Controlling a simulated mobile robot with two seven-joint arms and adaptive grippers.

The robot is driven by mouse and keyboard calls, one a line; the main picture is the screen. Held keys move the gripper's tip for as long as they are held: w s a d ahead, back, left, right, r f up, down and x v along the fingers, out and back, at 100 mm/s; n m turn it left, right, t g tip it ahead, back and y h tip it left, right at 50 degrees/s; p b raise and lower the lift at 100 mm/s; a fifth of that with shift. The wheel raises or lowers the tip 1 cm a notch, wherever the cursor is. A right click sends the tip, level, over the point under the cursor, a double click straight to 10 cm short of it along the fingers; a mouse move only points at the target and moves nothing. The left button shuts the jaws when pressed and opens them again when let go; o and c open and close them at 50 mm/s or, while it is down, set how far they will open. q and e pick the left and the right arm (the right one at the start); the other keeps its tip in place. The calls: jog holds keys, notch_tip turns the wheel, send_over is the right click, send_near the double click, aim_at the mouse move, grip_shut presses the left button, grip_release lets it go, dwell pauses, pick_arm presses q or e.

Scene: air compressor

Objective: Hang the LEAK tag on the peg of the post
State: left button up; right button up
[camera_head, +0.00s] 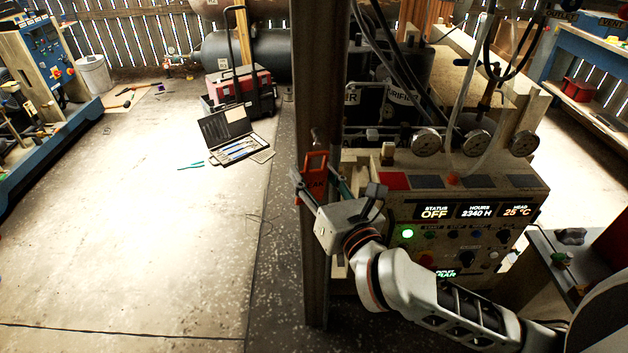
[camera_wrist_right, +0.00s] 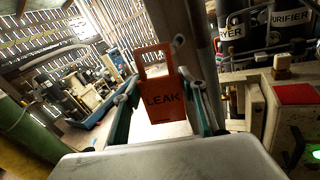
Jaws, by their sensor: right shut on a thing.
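The LEAK tag (camera_head: 314,182) is an orange-red plate with dark lettering and an open loop at its top. My right gripper (camera_head: 322,182) is shut on it, and in the right wrist view the tag (camera_wrist_right: 163,98) stands upright between the two fingers, loop up. The post (camera_head: 312,262) is a dark upright column right behind the tag. A small rounded peg (camera_wrist_right: 178,41) shows just right of the loop's top in the wrist view. In the head view the peg (camera_head: 316,134) appears just above the tag. I cannot tell whether the loop touches it. My left gripper is not in view.
A control panel (camera_head: 465,225) with lit displays stands right of the post, with gauges (camera_head: 426,142) and hoses above it. An open tool case (camera_head: 232,140) and a red toolbox (camera_head: 240,84) are on the floor behind left. The floor on the left is mostly clear.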

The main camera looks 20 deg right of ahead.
jog(key=shift+w+d+f, duration=0.1)
jog(key=shift+w+d, duration=0.25)
jog(key=shift+w, duration=0.8)
jog(key=shift+w+d+r, duration=0.1)
jog(key=shift+w+d, duration=0.2)
jog(key=shift+w, duration=0.8)
jog(key=shift+w+d+f, duration=0.1)
jog(key=shift+w+d, duration=0.25)
jog(key=shift+w, duration=0.8)
jog(key=shift+w, duration=0.1)
jog(key=shift+f+b, duration=0.35)
jog(key=shift+f, duration=0.15)
jog(key=o, duration=1.2)
jog(key=shift+d, duration=0.1)
